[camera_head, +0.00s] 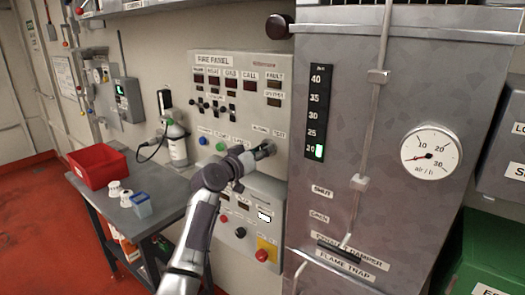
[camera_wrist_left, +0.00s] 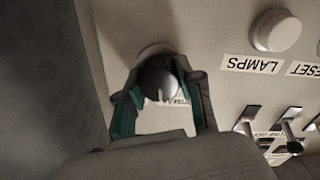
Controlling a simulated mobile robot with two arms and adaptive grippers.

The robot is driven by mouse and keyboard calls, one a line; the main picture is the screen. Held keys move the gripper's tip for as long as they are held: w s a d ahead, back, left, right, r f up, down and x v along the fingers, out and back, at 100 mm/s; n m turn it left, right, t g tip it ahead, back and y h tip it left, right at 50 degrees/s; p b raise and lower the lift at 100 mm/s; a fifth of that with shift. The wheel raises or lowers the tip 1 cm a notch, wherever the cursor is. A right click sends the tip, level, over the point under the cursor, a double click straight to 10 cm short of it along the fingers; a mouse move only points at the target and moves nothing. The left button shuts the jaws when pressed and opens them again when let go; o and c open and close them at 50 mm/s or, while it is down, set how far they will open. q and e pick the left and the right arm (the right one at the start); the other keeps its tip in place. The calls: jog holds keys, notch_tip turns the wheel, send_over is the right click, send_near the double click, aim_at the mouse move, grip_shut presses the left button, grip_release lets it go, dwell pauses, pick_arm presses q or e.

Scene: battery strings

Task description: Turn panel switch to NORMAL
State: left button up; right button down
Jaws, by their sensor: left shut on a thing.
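The fire panel (camera_head: 212,74) stands on the wall in the middle of the head view, with displays, toggles, buttons and labels. My left gripper (camera_head: 264,151) reaches up to the panel's lower right area, below small labels. The knob's pointing direction and position label are too small or hidden to read. In the head view the gripper covers the knob. My right gripper does not show.
Small toggles (camera_wrist_left: 292,146) and a round button (camera_wrist_left: 276,31) near a LAMPS label lie right of the knob in the wrist view. A grey cabinet (camera_head: 360,130) with a gauge (camera_head: 431,150) stands close right. A side table holds a red bin (camera_head: 97,166).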

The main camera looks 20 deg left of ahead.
pick_arm(q)
jog(key=n+p, duration=0.1)
jog(key=n, duration=0.2)
jog(key=shift+n, duration=0.3)
jog(key=shift+f+n+p, duration=0.1)
jog(key=shift+n+p, duration=0.5)
jog(key=shift+n, duration=1.1)
jog(key=o, duration=1.2)
jog(key=shift+a, duration=0.1)
jog(key=shift+c, duration=0.2)
jog(key=v, duration=1.2)
